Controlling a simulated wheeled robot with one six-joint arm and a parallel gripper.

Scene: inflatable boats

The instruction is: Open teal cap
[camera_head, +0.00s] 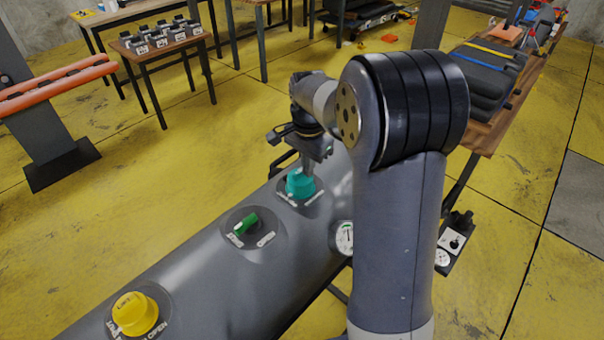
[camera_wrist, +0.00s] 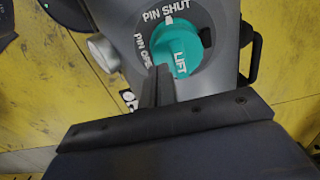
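The teal cap (camera_head: 298,186) sits at the far end of the grey tube (camera_head: 190,285) in the head view. In the wrist view the teal cap (camera_wrist: 186,42) is round, marked LIFT, with PIN SHUT printed above it and a partly hidden PIN OPEN label to its left. A white mark shows at its top edge by PIN SHUT. My gripper (camera_head: 308,172) points down at the cap. In the wrist view my gripper (camera_wrist: 160,72) has its dark fingers together, with the tips at the cap's lower left edge. I cannot tell whether they touch it.
A green knob (camera_head: 246,223) and a yellow cap (camera_head: 135,313) sit nearer on the same tube. A round gauge (camera_head: 345,237) is on its side. A black handle (camera_wrist: 254,58) stands right of the cap. Benches stand around on the yellow floor.

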